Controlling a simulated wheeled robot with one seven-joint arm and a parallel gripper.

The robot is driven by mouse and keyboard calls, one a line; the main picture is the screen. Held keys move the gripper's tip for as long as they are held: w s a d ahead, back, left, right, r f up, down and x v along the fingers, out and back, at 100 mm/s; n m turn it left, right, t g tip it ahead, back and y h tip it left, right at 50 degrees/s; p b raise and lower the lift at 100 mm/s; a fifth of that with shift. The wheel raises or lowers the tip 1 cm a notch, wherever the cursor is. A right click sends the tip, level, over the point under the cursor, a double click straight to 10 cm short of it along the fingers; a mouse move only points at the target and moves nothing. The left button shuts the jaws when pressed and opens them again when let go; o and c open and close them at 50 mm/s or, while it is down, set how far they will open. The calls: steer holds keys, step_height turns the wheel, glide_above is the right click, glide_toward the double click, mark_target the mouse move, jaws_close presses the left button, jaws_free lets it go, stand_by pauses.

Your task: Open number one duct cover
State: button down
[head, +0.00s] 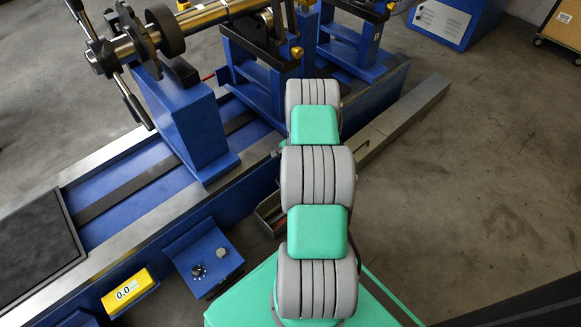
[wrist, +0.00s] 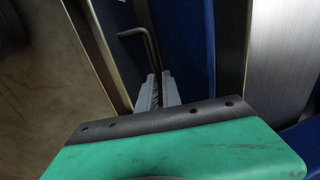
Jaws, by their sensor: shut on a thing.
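My gripper (wrist: 158,78) shows in the wrist view with its two grey fingers close together. They are shut on the bent dark handle (wrist: 149,42), whose free part runs down between the fingertips. The handle stands by a narrow grey metal panel (wrist: 117,30), which seems to be a duct cover; I cannot read any number on it. In the head view, steel duct covers (head: 402,118) run along the right side of the blue machine bed, with a seam between sections. My arm hides the gripper and the handle there.
The blue machine bed (head: 120,205) carries blue stands and a rotor shaft (head: 205,17). A dark open compartment (head: 268,212) lies left of my arm. The floor (head: 480,170) at right is clear.

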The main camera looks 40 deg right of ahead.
steer(key=c, duration=1.8)
jaws_free()
steer(key=shift+a+f, duration=0.15)
steer(key=shift+o, duration=1.4)
step_height(320, 180, up, 8)
steer(key=s+p, duration=0.1)
steer(key=p, duration=0.2)
steer(key=shift+s, duration=0.3)
